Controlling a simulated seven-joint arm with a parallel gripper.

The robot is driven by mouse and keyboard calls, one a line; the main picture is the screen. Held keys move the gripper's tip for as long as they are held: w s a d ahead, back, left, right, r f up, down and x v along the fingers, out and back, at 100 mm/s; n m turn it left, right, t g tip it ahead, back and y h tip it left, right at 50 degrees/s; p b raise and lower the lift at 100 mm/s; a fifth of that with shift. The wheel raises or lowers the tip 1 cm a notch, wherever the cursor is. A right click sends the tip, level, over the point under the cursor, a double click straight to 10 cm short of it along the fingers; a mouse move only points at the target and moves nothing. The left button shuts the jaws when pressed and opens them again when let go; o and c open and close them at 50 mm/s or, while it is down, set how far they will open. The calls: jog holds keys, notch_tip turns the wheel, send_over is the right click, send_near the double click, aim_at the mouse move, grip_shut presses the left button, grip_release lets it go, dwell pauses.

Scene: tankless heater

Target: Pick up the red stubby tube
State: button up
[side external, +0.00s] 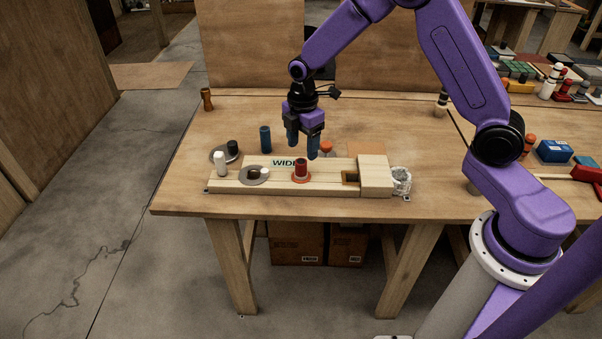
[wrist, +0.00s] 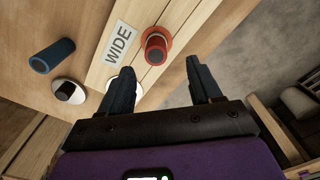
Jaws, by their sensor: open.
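The red stubby tube (side external: 301,167) stands upright on a flat red-orange disc (side external: 301,179) on the light wooden board (side external: 330,186), right of the "WIDE" label (side external: 284,163). In the wrist view the red tube (wrist: 156,45) is at the top centre, with a darker top. My gripper (side external: 303,152) is open and empty, its fingers pointing down just above and behind the tube. In the wrist view my two blue fingertips (wrist: 160,70) are spread apart, and the tube lies beyond them, not between them.
A raised wooden block (side external: 376,175) and a clear glass (side external: 401,181) are at the right. The front table strip is clear.

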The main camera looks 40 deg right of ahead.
aim_at(301, 161)
jog(key=shift+w+f, duration=0.15)
jog(key=shift+f, duration=1.85)
jog(key=shift+w+f, duration=0.15)
jog(key=shift+f, duration=1.8)
grip_shut()
